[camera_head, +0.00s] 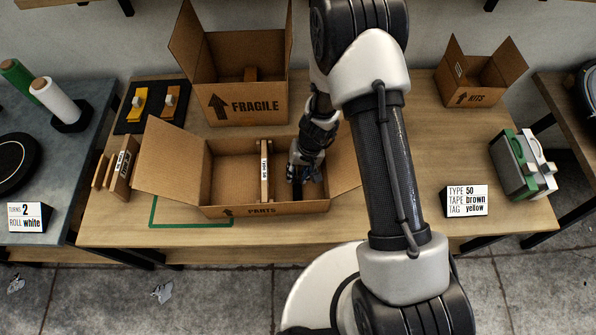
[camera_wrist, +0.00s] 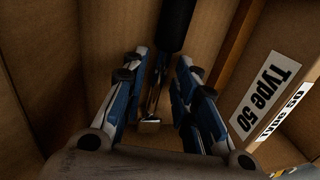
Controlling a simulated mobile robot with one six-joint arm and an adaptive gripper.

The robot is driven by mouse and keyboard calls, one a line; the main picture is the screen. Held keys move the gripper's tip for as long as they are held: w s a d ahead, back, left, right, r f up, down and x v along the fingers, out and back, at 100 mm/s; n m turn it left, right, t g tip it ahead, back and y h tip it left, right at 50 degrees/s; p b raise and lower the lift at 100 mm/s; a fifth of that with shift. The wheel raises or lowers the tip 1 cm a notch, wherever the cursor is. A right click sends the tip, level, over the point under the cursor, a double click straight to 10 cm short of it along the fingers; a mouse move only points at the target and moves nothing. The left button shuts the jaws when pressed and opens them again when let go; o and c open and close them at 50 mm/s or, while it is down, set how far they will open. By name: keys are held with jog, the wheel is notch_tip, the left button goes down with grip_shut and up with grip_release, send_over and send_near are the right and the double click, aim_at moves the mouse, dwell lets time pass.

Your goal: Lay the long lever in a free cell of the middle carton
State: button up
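The open carton marked PARTS (camera_head: 262,211) stands at the front of the table. An upright divider labelled Type 50 (camera_head: 264,172) splits it, and its label shows in the wrist view (camera_wrist: 265,95). The cell left of the divider looks empty. My gripper (camera_head: 303,172) is down in the cell on the right. In the wrist view its blue fingers (camera_wrist: 160,75) stand apart. Between and beyond them is the long lever, with a black grip (camera_wrist: 176,24) and a thin metal shaft (camera_wrist: 157,90). I see gaps between lever and fingers.
The FRAGILE carton (camera_head: 250,108) stands close behind, the small KITS carton (camera_head: 482,82) at the back right. A black tray (camera_head: 155,100), boards (camera_head: 122,168), a sign (camera_head: 467,200) and a green-and-white case (camera_head: 520,165) surround it. The carton's flaps (camera_head: 175,160) spread outward.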

dwell(0.3)
jog(key=s+d+r+t+p, duration=0.1)
jog(key=r+p, duration=0.1)
jog(key=r, duration=1)
jog(key=s+d+r+n+p, duration=0.1)
jog(key=s+d+r+p, duration=0.1)
jog(key=r, duration=1)
jog(key=s+d+r+t+p, duration=0.1)
jog(key=r+p, duration=0.1)
jog(key=r, duration=0.9)
jog(key=s+d+r+t+h, duration=0.1)
jog(key=s+d+r, duration=0.2)
jog(key=s+r, duration=0.2)
jog(key=s+d+r+t+h, duration=0.1)
jog(key=s+d+r, duration=0.3)
jog(key=s, duration=0.6)
notch_tip(320, 180, up, 2)
jog(key=shift+s+r+m+t, duration=0.15)
jog(key=shift+s+m+t, duration=0.15)
jog(key=shift+s, duration=0.05)
